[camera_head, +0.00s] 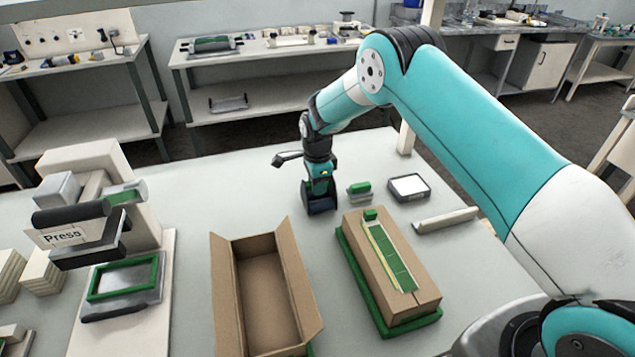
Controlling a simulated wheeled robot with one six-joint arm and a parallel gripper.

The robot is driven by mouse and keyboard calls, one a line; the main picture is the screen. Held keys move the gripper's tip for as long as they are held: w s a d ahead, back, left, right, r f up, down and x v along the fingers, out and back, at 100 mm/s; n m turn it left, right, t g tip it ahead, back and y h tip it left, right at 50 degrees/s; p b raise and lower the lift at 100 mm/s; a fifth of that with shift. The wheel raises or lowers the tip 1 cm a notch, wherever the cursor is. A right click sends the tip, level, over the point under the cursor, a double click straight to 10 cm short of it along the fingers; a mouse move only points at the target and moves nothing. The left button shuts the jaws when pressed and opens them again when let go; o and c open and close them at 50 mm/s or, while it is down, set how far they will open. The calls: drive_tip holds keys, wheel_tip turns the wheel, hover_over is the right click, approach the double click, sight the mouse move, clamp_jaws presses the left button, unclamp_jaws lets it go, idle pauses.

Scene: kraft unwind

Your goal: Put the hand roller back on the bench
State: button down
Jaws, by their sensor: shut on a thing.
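My gripper (320,206) points straight down at the far middle of the pale bench (190,205), behind the open carton. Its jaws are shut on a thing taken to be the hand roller. That thing is mostly hidden by the dark jaws, so its shape and any contact with the bench cannot be told. A closed carton (412,262) with a green and pale strip (386,255) along its top lies on a green-edged base, right of the gripper and nearer.
An open, empty-looking carton (218,285) stands in front of the gripper. A small green-and-grey item (360,188), a dark-framed pad (408,186) and a pale bar (446,220) lie to its right. A press (85,215) stands left. Bench left of the gripper is clear.

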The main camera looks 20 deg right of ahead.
drive_tip(key=shift+f, duration=0.25)
